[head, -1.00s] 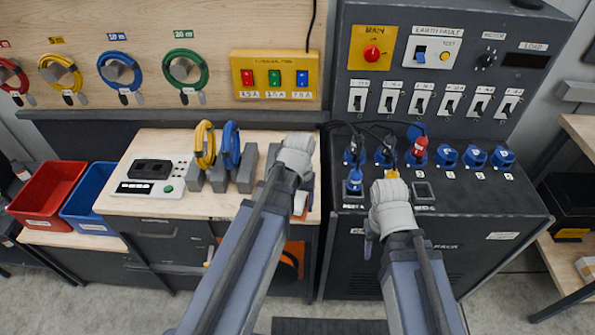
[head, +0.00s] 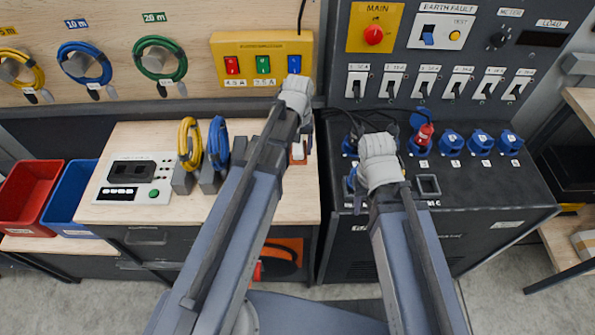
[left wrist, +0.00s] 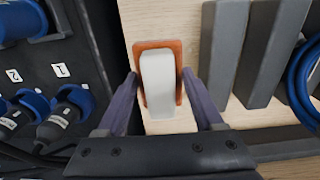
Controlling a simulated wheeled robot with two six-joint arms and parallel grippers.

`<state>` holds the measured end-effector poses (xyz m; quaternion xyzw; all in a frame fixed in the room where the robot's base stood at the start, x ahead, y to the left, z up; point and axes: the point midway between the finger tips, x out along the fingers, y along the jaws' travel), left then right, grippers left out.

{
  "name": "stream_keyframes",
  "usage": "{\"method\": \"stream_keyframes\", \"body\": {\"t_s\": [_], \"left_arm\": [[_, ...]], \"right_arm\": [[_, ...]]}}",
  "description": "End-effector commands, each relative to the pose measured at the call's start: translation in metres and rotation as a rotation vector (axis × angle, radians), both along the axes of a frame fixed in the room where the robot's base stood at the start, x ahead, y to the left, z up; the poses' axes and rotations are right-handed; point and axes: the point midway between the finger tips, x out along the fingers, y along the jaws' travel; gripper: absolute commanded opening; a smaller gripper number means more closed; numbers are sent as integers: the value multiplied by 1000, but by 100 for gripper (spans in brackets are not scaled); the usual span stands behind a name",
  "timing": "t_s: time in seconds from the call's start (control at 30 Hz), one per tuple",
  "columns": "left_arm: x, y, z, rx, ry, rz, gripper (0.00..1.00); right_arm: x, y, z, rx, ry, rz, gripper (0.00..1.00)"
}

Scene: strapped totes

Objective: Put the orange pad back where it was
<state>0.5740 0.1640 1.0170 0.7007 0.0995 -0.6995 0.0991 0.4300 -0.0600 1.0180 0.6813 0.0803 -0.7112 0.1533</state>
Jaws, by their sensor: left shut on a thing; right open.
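The orange pad (left wrist: 177,46) carries a white block (left wrist: 158,82) and shows as an orange rim around it in the left wrist view. My left gripper (left wrist: 160,80) is shut on it, one dark finger at each side. In the head view the pad (head: 298,157) shows just below my left gripper (head: 302,128), at the back right of the wooden bench. I cannot tell whether it touches the bench top. My right gripper (head: 366,193) is open over the dark socket cabinet. Its fingers are mostly hidden by the hand, and I see nothing held.
Grey stands with a yellow cable (head: 190,143) and a blue cable (head: 218,143) are left of the left arm. The dark cabinet (head: 470,215) with blue sockets and plugs is on the right. Red (head: 28,192) and blue (head: 70,195) bins stand at the left.

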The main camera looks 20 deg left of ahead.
Motion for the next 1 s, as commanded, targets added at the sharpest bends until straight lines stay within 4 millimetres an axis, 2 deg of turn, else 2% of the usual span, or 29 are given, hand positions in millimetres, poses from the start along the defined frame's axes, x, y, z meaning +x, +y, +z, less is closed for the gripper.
{"method": "stream_keyframes", "body": {"t_s": [0.17,0.57,0.83,1.0], "left_arm": [[-1,0,-7,0,0,0,8],[-1,0,-63,0,0,-1,8],[-1,0,-66,0,0,-2,8],[-1,0,-83,0,0,-2,8]], "right_arm": [[0,0,-7,0,0,0,50],[0,0,-63,0,0,-2,50],[0,0,-66,0,0,-2,50],[0,0,-83,0,0,-2,50]]}}
